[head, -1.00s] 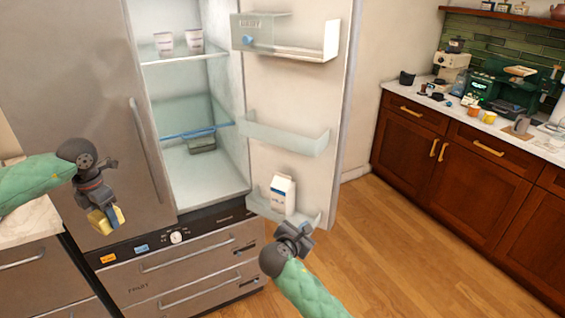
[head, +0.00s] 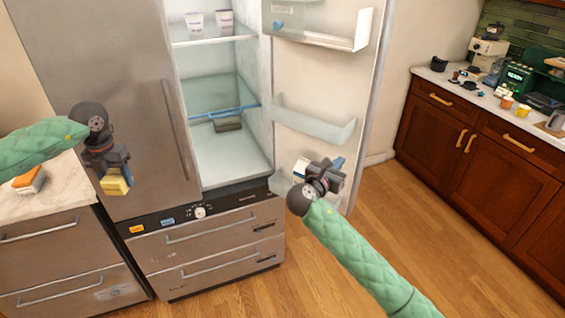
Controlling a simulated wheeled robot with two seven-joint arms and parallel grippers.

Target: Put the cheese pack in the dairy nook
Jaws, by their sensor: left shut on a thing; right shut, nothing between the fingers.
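The cheese pack (head: 117,184), a small yellow block, hangs below my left gripper (head: 112,170), which is shut on it. My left gripper is in front of the closed steel door, left of the fridge opening. The dairy nook (head: 297,31) is the clear bin with a blue knob at the top of the open fridge door; its upper part is cut off by the picture's edge. My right gripper (head: 333,170) is shut and empty, in front of the lower part of the open door, far below the nook.
The open fridge (head: 232,160) holds two white cups on the upper shelf and a grey box (head: 228,124) under a blue-edged shelf. A white carton (head: 300,168) in the low door bin is partly hidden by my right gripper. An orange-and-white item (head: 29,180) lies on the left counter.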

